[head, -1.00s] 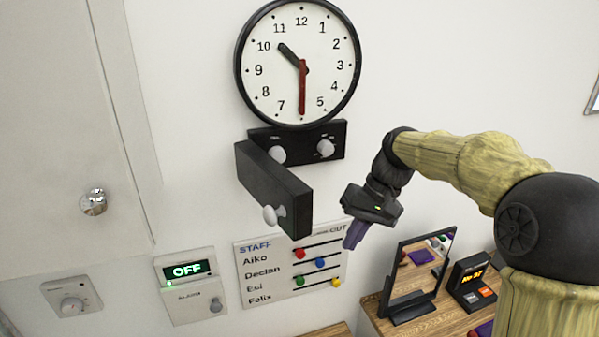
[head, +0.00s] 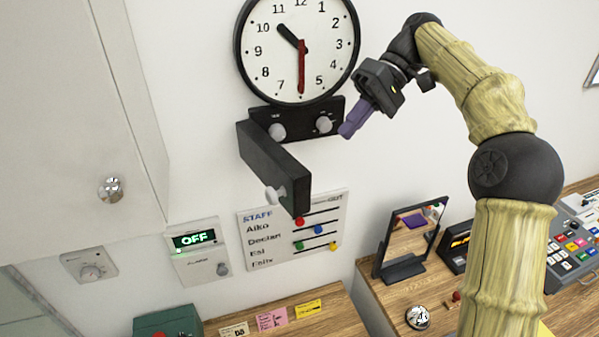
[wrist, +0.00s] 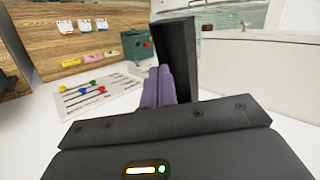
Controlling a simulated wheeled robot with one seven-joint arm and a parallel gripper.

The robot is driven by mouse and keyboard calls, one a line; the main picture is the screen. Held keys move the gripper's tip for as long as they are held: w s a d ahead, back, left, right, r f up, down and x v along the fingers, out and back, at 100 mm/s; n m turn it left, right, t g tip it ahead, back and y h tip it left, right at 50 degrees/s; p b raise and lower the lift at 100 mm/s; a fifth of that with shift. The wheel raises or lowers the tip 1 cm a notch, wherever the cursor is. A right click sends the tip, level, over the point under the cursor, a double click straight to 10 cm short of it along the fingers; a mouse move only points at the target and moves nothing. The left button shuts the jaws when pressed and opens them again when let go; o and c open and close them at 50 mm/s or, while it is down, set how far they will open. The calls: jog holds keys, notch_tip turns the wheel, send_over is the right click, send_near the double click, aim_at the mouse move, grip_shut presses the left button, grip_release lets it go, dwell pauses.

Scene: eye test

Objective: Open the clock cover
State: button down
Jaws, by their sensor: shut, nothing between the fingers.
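The round wall clock (head: 270,45) has a white face and a black rim. Below it is a black panel (head: 299,118) with two white knobs (head: 323,124). The black clock cover (head: 270,160) stands swung out from the panel's left side, with a pale knob (head: 276,194) near its free end. My gripper (head: 348,131), with purple fingers, is shut and empty just right of the panel. I cannot tell if it touches anything. In the wrist view the fingers (wrist: 158,88) overlap the dark cover (wrist: 180,45) in the picture.
A staff board (head: 290,230) and an OFF display (head: 194,239) are on the wall below. A cabinet with a round knob (head: 110,189) stands at left. A framed mirror (head: 410,235) and a keypad console (head: 575,248) stand on the wooden desk.

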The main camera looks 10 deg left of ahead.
aim_at(300, 175)
jog(key=b+x, duration=0.1)
jog(key=x, duration=0.3)
jog(key=r+b+x, duration=0.1)
jog(key=x, duration=0.3)
jog(key=s+a+b+x, duration=0.1)
jog(key=x, duration=0.3)
jog(key=shift+s+a+r, duration=0.1)
jog(key=shift+s+r, duration=0.1)
jog(key=shift+r, duration=0.1)
jog(key=shift+s+a+f, duration=0.15)
jog(key=shift+s+a, duration=0.05)
jog(key=shift+a, duration=0.1)
jog(key=shift+d+f+b, duration=0.1)
jog(key=shift+b, duration=0.3)
